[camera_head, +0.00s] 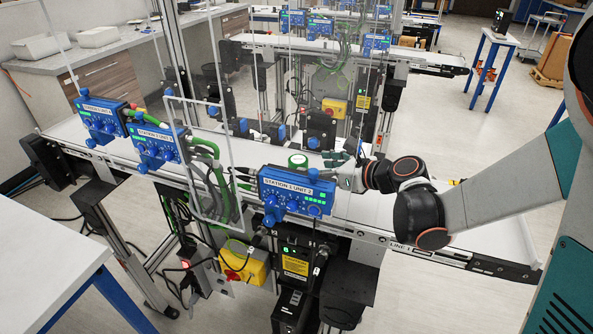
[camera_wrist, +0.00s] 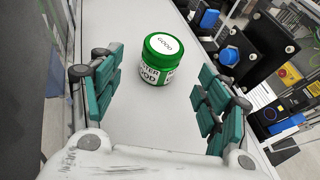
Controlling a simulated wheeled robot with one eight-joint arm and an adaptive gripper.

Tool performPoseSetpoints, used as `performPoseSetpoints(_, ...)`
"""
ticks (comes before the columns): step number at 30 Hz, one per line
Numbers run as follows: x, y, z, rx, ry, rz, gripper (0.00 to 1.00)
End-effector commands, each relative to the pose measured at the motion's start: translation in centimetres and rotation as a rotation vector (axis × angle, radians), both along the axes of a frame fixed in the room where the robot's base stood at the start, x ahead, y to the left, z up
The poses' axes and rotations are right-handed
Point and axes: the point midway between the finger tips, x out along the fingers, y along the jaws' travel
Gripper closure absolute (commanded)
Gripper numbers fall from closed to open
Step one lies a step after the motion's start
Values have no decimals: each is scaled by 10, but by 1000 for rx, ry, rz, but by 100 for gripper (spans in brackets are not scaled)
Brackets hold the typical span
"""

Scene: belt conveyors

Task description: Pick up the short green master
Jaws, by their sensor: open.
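The short green master (camera_wrist: 161,62) is a small green jar with a white lid label reading "GOOD" and a white band of lettering. It stands upright on the light conveyor belt (camera_wrist: 112,32). In the head view the jar (camera_head: 298,161) is partly hidden behind the blue station unit. My gripper (camera_wrist: 160,92) is open, with its teal fingers apart on either side in the wrist view. The jar is centred between them and a little beyond the fingertips, with nothing held. In the head view my gripper (camera_head: 342,168) is just right of the jar, low over the belt.
A blue box labelled "STATION 2 UNIT 2" (camera_head: 296,192) stands at the belt's near edge, in front of the jar. Clear panels and green hoses (camera_head: 206,150) are to its left. Black sensor blocks (camera_wrist: 262,48) line the belt's far side. The belt's right end is free.

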Motion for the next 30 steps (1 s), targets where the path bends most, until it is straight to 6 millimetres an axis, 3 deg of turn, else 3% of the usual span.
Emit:
performPoseSetpoints(3, 11, 13, -9, -1, 0, 3, 31)
performPoseSetpoints(13, 24, 26, -14, -1, 0, 3, 31)
performPoseSetpoints(21, 50, 51, -26, -3, -1, 1, 31)
performPoseSetpoints(29, 52, 54, -26, -2, -1, 0, 31)
performPoseSetpoints(30, 52, 54, -26, -2, -1, 0, 37)
